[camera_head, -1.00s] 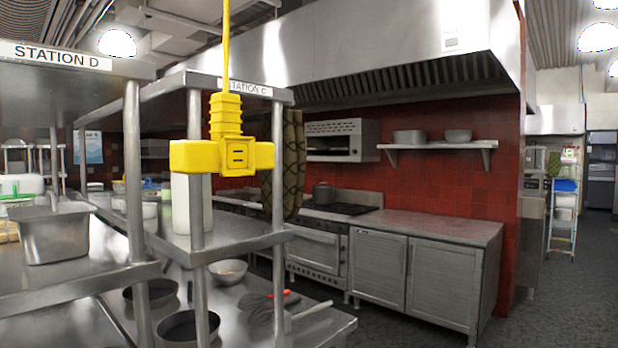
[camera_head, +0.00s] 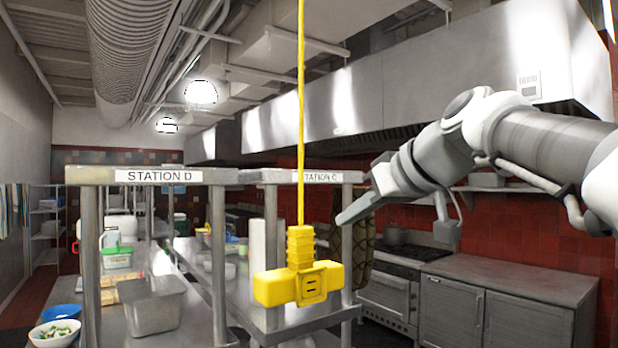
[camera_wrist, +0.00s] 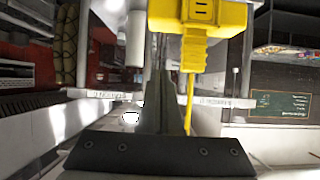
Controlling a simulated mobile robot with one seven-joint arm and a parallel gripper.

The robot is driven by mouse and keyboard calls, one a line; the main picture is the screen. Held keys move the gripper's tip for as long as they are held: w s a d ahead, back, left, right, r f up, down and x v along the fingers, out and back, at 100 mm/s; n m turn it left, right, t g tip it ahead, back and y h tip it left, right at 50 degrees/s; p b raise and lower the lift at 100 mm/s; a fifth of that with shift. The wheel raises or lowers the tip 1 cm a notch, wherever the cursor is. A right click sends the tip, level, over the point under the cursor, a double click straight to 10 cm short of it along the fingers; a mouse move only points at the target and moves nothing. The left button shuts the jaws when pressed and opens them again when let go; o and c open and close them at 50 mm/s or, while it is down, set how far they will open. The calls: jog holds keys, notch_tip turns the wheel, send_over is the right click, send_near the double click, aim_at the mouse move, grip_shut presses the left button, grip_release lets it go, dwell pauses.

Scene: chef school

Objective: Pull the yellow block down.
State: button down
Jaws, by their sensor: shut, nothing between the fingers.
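The yellow block (camera_head: 278,288) hangs from a vertical yellow cord (camera_head: 301,130) in front of the steel shelving. It is a wide crosspiece with a ribbed neck above and a small square face with slots. My gripper (camera_head: 343,221) is shut and empty, to the right of the cord and above the level of the crosspiece, apart from both in the picture. In the wrist view, which is upside down, the block (camera_wrist: 203,16) is at the top, its cord (camera_wrist: 189,100) runs downward, and my gripper's fingers (camera_wrist: 160,75) point up just left of it.
Steel shelves labelled Station D (camera_head: 150,177) and Station C (camera_head: 318,177) stand behind the block, with a steel pan (camera_head: 152,312) and containers. Steel cabinets (camera_head: 500,315) and a stove (camera_head: 390,285) line the red wall at right.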

aim_at(324, 263)
jog(key=shift+n+y, duration=0.3)
jog(key=b+x, duration=0.1)
jog(key=x, duration=0.2)
jog(key=f+b+x, duration=0.1)
jog(key=x, duration=0.2)
jog(key=b+x, duration=0.1)
jog(key=x, duration=0.2)
jog(key=shift+s+d+f, duration=0.3)
jog(key=shift+s, duration=0.1)
notch_tip(324, 263, down, 14)
jog(key=b, duration=1.4)
notch_tip(324, 263, down, 14)
jog(key=b, duration=1.4)
notch_tip(324, 263, down, 14)
jog(key=b, duration=1.3)
